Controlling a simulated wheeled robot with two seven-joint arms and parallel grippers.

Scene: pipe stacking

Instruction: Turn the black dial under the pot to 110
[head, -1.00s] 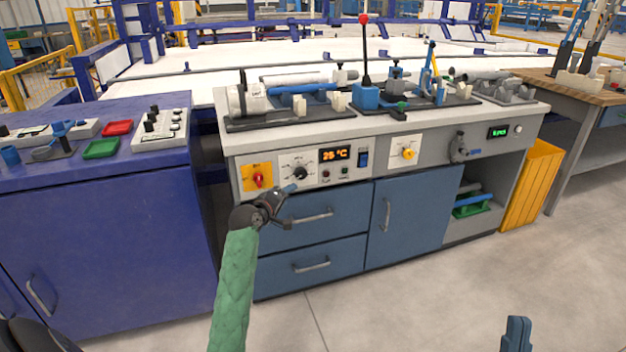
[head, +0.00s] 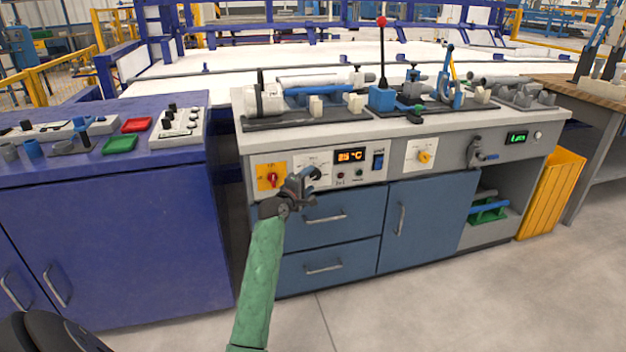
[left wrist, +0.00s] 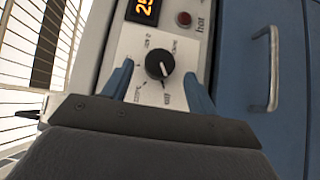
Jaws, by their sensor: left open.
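The black dial (left wrist: 160,65) sits on a white plate with printed marks, seen in the left wrist view. Its white pointer line points down and slightly right in that picture. My left gripper (left wrist: 158,84) is open, with one blue finger on each side of the dial and a gap on both sides. In the head view my left gripper (head: 304,182) is in front of the control panel and hides the dial. The orange display (head: 351,156) is beside the dial; the wrist view shows part of it (left wrist: 144,8), reading 25. My right gripper is out of view.
A red switch on a yellow plate (head: 271,177) is left of the dial. A blue rocker switch (head: 378,161) and a yellow knob (head: 424,157) are to the right. Drawers with handles (head: 325,218) lie below. Clamps and pipes stand on the bench top.

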